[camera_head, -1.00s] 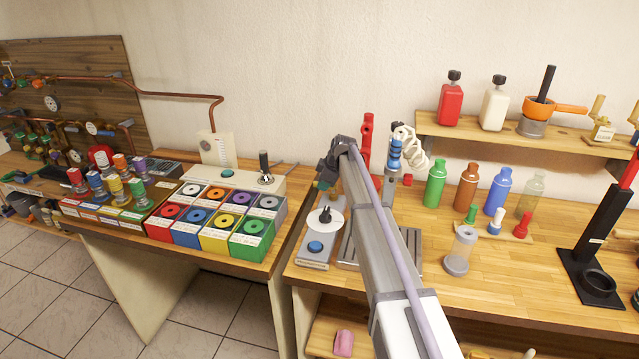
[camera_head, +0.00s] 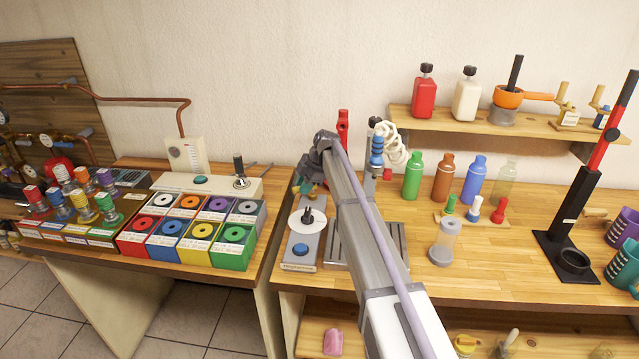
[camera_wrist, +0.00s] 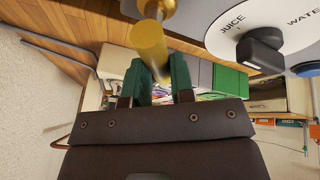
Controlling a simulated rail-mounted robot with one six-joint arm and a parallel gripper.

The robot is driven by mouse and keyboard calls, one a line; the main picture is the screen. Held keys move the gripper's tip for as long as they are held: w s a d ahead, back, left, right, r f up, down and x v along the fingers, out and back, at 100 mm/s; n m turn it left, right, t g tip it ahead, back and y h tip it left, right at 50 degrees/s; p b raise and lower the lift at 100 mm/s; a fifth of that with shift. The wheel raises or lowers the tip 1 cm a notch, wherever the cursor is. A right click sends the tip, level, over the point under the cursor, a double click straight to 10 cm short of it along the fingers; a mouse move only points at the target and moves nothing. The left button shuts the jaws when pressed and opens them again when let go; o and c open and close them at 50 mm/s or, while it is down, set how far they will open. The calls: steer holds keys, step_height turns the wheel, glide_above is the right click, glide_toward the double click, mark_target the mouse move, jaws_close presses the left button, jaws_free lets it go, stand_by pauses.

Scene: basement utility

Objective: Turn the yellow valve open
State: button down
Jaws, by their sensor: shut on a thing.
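My gripper (camera_wrist: 158,68) is shut on a yellow cylindrical handle (camera_wrist: 149,40), which sits between its two green fingers in the wrist view. The handle appears to be the yellow valve's; a brass-coloured part (camera_wrist: 156,8) shows just beyond it. Whether the valve stands open or shut I cannot tell. In the head view my gripper (camera_head: 304,184) is at the left end of the right-hand bench, behind the white dial, and my arm hides most of the valve area.
A white dial (camera_head: 308,219) with a black knob and a blue button (camera_head: 300,250) stands close to the gripper; it reads JUICE and WATER in the wrist view. A metal drip grate (camera_head: 395,240) lies right of it. Coloured boxes (camera_head: 193,237) fill the left bench. Bottles (camera_head: 442,177) stand further right.

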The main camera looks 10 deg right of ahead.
stand_by(0.4)
steer(key=c, duration=1)
jaws_free()
steer(key=p+v, duration=1)
steer(key=shift+d+r, duration=0.2)
steer(key=shift+r, duration=0.15)
steer(key=shift+a, duration=0.1)
